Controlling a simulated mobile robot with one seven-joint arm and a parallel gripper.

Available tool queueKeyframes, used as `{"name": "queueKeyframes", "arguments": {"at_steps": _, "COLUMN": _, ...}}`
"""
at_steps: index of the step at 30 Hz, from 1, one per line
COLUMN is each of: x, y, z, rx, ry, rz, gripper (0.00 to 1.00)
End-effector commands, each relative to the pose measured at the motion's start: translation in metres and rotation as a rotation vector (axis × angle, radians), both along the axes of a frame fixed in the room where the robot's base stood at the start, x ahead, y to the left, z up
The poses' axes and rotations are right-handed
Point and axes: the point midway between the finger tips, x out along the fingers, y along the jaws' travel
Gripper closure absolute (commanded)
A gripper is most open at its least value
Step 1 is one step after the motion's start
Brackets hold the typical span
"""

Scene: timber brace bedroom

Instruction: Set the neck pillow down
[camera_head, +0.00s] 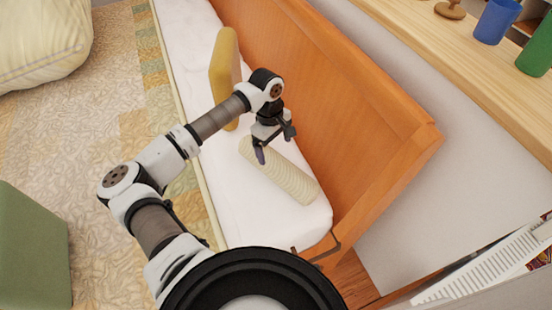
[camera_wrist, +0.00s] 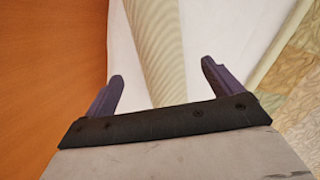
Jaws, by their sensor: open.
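The neck pillow (camera_head: 285,175) is a cream, ribbed roll. It lies on the white bed surface (camera_head: 238,200) beside the orange wooden side board. My gripper (camera_head: 268,155) is over the pillow's far end in the head view. In the wrist view, my gripper (camera_wrist: 162,72) has its two purple fingers spread wide. The pillow (camera_wrist: 155,40) runs lengthwise between them in that view, with white surface showing on both sides. The fingers look apart from the pillow's sides. I cannot tell how far above the pillow they are.
The orange wooden board (camera_head: 350,90) stands close on the right of the bed surface. A yellow cushion (camera_head: 224,75) stands upright beyond my arm. A wooden shelf (camera_head: 470,60) holds a blue cup (camera_head: 496,20) and a green cup (camera_head: 537,50). A green block-like item (camera_head: 30,250) is at left.

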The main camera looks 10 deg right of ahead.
Motion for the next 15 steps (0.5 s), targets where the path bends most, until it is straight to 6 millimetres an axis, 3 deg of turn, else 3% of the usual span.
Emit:
{"name": "queueKeyframes", "arguments": {"at_steps": 6, "x": 0.002, "y": 0.001, "z": 0.022, "rx": 0.000, "ry": -0.001, "rz": -0.001, "gripper": 0.09}}
{"name": "queueKeyframes", "arguments": {"at_steps": 15, "x": 0.002, "y": -0.001, "z": 0.026, "rx": -0.012, "ry": 0.000, "rz": 0.001, "gripper": 0.09}}
